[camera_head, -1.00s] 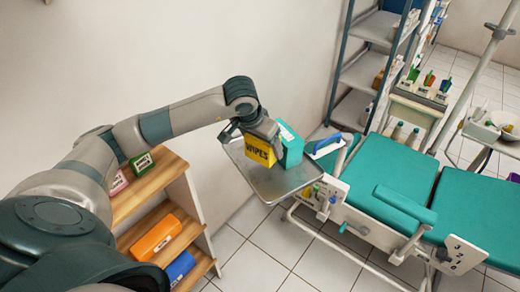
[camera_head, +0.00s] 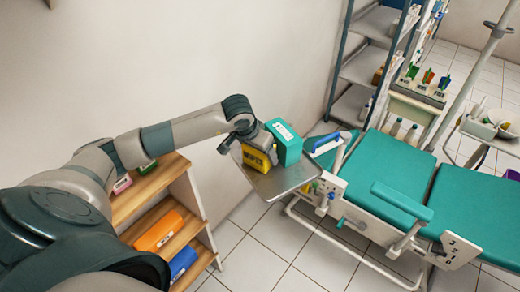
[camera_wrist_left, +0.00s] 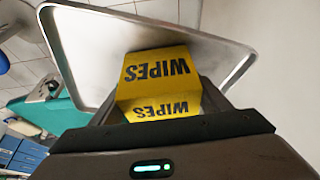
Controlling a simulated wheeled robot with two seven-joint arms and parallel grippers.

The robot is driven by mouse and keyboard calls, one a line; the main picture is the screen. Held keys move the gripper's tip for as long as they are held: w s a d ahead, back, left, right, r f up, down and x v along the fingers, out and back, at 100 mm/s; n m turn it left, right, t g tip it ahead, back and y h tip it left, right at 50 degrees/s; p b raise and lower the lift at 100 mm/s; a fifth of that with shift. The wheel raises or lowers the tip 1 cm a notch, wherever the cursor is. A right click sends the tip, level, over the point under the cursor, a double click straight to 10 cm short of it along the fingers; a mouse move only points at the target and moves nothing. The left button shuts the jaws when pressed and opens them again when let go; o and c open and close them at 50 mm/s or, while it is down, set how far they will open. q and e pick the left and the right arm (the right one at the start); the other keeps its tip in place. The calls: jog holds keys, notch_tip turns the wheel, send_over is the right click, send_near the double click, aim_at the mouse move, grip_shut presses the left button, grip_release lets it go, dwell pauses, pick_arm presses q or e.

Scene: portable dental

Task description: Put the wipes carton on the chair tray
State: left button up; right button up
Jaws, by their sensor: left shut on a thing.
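The yellow wipes carton (camera_head: 257,158) is between the fingers of my left gripper (camera_head: 258,148), over the left part of the chair tray (camera_head: 280,182). The left wrist view shows the carton (camera_wrist_left: 158,78) with black "WIPES" lettering, gripped from both sides by the gripper (camera_wrist_left: 160,100). The metal tray (camera_wrist_left: 112,50) lies behind it there. I cannot tell whether the carton touches the tray. A teal box (camera_head: 285,143) stands on the tray right beside the carton. My right gripper is not in view.
A wooden shelf (camera_head: 170,215) with an orange box (camera_head: 158,231) and a blue box (camera_head: 182,262) stands left of the tray. The green dental chair (camera_head: 390,175) is to the right. The tray's front part is bare.

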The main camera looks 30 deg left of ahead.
pick_arm(q)
jog(key=shift+f, duration=0.15)
jog(key=shift+f, duration=0.1)
jog(key=o, duration=1.1)
jog(key=shift+s+r+b, duration=0.15)
jog(key=shift+r+b, duration=0.2)
jog(key=shift+r, duration=0.25)
jog(key=b+v, duration=0.3)
jog(key=v, duration=0.8)
